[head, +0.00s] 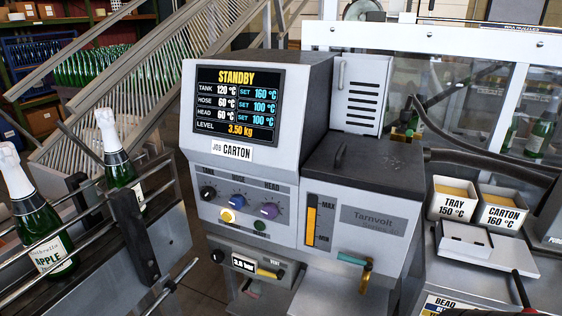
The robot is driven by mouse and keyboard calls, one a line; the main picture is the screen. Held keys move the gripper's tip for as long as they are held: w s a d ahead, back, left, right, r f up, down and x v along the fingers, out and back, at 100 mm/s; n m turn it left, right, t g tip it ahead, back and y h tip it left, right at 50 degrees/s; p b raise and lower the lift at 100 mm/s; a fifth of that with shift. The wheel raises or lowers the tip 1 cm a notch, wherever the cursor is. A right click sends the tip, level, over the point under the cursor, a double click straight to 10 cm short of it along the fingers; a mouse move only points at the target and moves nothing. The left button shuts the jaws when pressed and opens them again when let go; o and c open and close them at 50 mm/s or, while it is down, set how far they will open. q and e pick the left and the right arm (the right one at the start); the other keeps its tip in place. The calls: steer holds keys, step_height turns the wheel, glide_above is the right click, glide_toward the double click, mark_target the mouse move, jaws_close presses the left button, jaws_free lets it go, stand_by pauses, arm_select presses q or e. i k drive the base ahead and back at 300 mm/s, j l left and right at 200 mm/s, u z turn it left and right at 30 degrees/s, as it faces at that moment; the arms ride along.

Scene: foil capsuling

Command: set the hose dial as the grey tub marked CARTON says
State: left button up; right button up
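The hose dial (238,201) is the blue knob in the middle of the row of three on the glue machine's front panel. The black tank dial (207,192) is to its left and the purple head dial (269,210) to its right. The tub marked CARTON (502,214) stands at the right, and its label reads 160 °C. The screen (237,103) reads STANDBY, with tank 120 °C set 160, hose 60 °C set 100, head 60 °C set 100. A plate below it reads JOB CARTON. Neither of my grippers shows in the head view.
A tub marked TRAY 150 °C (453,202) stands beside the CARTON tub. A yellow button (227,215) and a green button (260,226) sit below the dials. Bottles (39,225) stand on the railed conveyor at left. Space before the dials looks clear.

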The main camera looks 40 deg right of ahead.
mark_target(237, 201)
steer(key=z, duration=1.65)
